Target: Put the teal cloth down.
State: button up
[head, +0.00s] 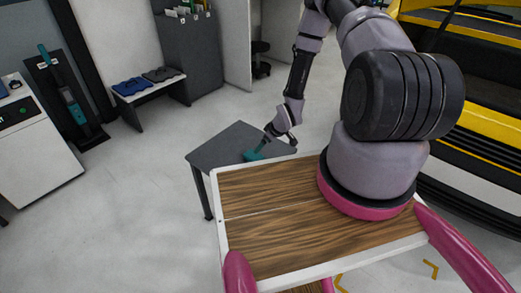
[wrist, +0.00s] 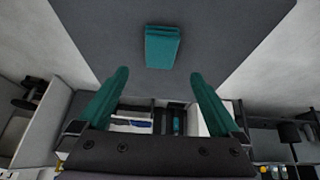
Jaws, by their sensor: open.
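The teal cloth (wrist: 162,46) is a small folded block lying on the dark grey table (wrist: 215,30) in the wrist view. My gripper (wrist: 159,74) has two teal fingers spread wide apart, with nothing between them. The cloth lies ahead of the fingertips and looks apart from them. In the head view, my gripper (head: 264,145) is low over the grey table (head: 220,146). The teal cloth (head: 252,156) shows there at the fingers' end, and the similar colour makes the gap between them hard to judge.
A wood-topped surface with a pale rim (head: 270,205) stands in front of the grey table. A white bench (head: 150,88) with blue and dark folded items is at the back left. A yellow and black vehicle (head: 480,125) is at the right. The floor on the left is clear.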

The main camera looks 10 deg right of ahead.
jog(key=w+d+r+m+h, duration=0.1)
jog(key=w+d+r, duration=0.15)
jog(key=r, duration=0.85)
jog(key=w+d+r+m+h, duration=0.1)
jog(key=w+d+r, duration=0.15)
jog(key=r, duration=0.75)
notch_tip(320, 180, up, 19)
jog(key=s+d+m+h, duration=0.1)
jog(key=s+m, duration=0.2)
jog(key=s+r+m+t, duration=0.1)
jog(key=s+r+m, duration=0.1)
jog(key=s+r, duration=0.4)
jog(key=s+r+m, duration=0.1)
jog(key=s+r, duration=0.3)
jog(key=r, duration=0.5)
jog(key=s+a+r+m+y, duration=0.1)
jog(key=s+r, duration=0.3)
jog(key=s, duration=0.4)
jog(key=s+a+r+m+t, duration=0.1)
jog(key=s+a+r+m, duration=0.1)
jog(key=s, duration=0.6)
notch_tip(320, 180, up, 2)
jog(key=shift+s+a+r+m+y, duration=0.1)
jog(key=shift+s+a+m+y, duration=0.25)
jog(key=shift+a+y, duration=0.1)
